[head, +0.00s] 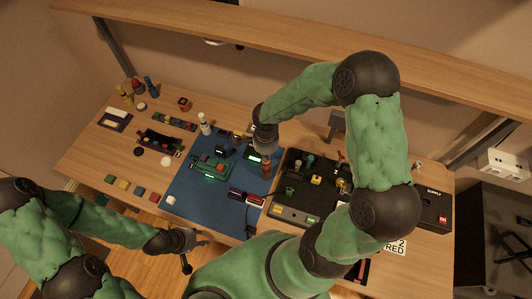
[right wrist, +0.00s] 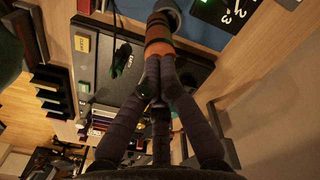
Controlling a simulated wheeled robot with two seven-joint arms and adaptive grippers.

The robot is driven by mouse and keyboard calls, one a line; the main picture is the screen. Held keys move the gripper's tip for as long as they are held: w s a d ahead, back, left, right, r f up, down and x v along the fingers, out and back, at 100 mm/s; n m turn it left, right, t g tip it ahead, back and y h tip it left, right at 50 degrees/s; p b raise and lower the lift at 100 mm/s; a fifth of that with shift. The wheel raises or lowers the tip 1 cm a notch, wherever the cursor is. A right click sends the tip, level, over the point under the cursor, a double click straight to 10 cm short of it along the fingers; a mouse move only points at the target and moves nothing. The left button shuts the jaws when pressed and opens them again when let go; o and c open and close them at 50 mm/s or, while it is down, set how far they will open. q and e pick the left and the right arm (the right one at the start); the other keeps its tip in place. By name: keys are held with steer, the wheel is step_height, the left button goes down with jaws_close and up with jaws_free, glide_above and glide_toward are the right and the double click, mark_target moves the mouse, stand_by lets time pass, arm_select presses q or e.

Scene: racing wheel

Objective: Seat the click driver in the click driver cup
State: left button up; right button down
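In the right wrist view the fingers of my right gripper (right wrist: 158,75) close together on an orange-and-brown cylinder, which I take to be the click driver (right wrist: 159,42). A grey round rim (right wrist: 168,12) shows at its far end; I cannot tell whether this is the click driver cup, or whether the driver is inside it. In the head view my right gripper (head: 265,148) points down, with the reddish-brown driver (head: 266,170) below it, between the blue mat and the black tray. My left gripper (head: 188,250) is open and empty off the table's front edge.
A blue mat (head: 195,205) carries a green device (head: 210,168) and several small parts. A black tray (head: 293,193) with small items lies to the right, beside a black supply case (head: 432,212). Coloured blocks line the left front. A shelf (head: 250,32) crosses above the back.

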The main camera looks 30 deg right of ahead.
steer(key=shift+f+b, duration=0.5)
stand_by(0.6)
steer(key=shift+s, duration=0.1)
steer(key=shift+r+p, duration=0.3)
steer(key=shift+r, duration=0.55)
step_height(320, 180, up, 13)
